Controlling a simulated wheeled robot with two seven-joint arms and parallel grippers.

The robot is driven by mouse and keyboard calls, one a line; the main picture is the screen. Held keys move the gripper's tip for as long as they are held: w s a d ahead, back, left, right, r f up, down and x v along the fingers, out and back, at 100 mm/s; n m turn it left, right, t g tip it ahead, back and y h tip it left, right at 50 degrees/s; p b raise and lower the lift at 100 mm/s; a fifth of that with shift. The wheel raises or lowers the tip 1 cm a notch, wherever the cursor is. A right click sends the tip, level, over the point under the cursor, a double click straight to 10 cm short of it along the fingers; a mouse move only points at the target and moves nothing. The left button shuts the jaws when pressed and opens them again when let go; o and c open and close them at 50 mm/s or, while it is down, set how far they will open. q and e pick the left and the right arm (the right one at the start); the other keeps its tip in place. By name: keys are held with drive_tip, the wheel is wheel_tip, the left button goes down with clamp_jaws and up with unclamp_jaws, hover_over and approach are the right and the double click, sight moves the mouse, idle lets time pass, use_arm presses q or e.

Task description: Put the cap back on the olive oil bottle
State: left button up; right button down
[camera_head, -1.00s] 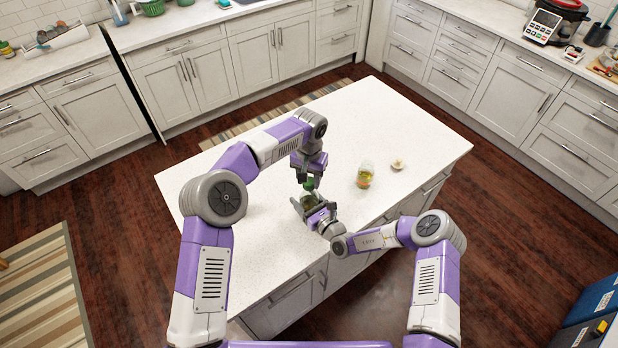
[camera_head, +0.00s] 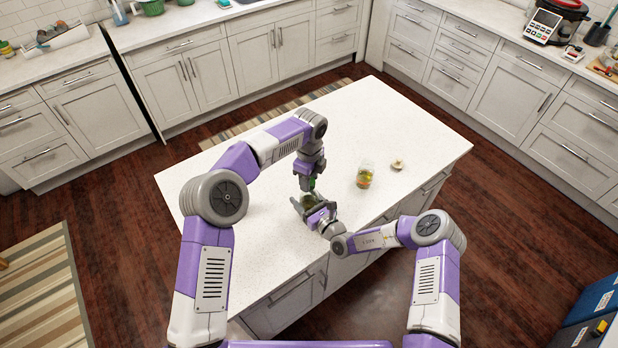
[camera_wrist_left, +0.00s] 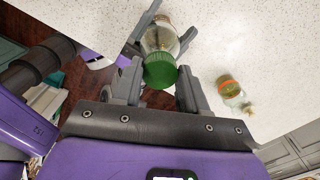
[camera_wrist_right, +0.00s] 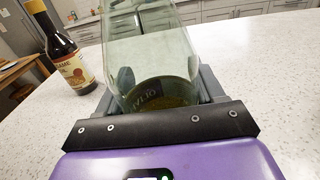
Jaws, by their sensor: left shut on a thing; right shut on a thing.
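The olive oil bottle is clear glass with a dark label. In the right wrist view the bottle (camera_wrist_right: 150,62) stands between the fingers of my right gripper (camera_wrist_right: 160,92), which is shut on it. In the head view my left gripper (camera_head: 309,183) hides most of the cap.
The island's right side is largely clear.

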use_arm(q)
drive_tip(key=o, duration=1.2)
drive_tip(key=shift+o, duration=0.2)
wheel_tip(320, 180, up, 12)
use_arm(e)
drive_tip(key=shift+c, duration=0.3)
unclamp_jaws()
